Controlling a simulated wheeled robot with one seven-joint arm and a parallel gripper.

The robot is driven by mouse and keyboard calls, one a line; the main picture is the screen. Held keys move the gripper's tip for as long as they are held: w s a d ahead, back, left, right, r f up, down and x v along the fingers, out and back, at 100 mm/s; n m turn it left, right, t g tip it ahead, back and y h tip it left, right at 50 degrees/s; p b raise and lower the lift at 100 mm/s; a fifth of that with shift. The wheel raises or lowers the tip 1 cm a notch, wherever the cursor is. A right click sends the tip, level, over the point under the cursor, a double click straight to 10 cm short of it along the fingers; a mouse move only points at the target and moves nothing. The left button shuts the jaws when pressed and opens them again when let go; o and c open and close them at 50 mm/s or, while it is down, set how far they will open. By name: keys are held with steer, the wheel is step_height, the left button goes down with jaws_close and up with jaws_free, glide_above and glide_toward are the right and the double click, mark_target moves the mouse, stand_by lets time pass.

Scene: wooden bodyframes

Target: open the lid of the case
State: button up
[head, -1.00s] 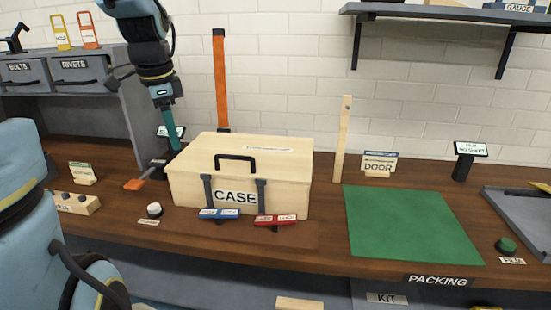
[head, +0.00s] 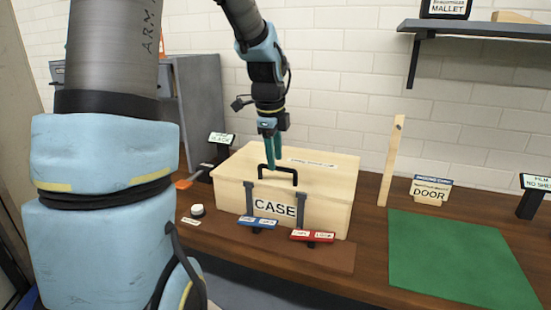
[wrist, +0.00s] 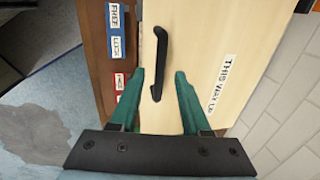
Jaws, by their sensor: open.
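The pale wooden case (head: 325,190) sits on the brown bench with its lid down; its front is marked CASE, and the case also shows in the wrist view (wrist: 215,32). A black handle (head: 278,172) stands on the lid near its front edge and shows in the wrist view (wrist: 159,60). Two dark straps run down the front, above a blue tag (head: 257,222) and a red tag (head: 312,236). My gripper (head: 268,160) has green fingers, is open and empty, and points down over the lid near the handle. In the wrist view the handle's near end lies between the spread fingers (wrist: 160,82).
A green mat (head: 462,258) lies to the right on the bench. An upright wooden strip (head: 391,160) and a DOOR sign (head: 430,190) stand behind it. A round white button (head: 197,210) is left of the case. A shelf (head: 480,29) overhangs at upper right.

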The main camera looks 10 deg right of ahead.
steer(key=shift+w+d+f, duration=0.1)
steer(key=shift+f, duration=0.65)
steer(key=shift+c, duration=0.4)
jaws_close()
stand_by(0.5)
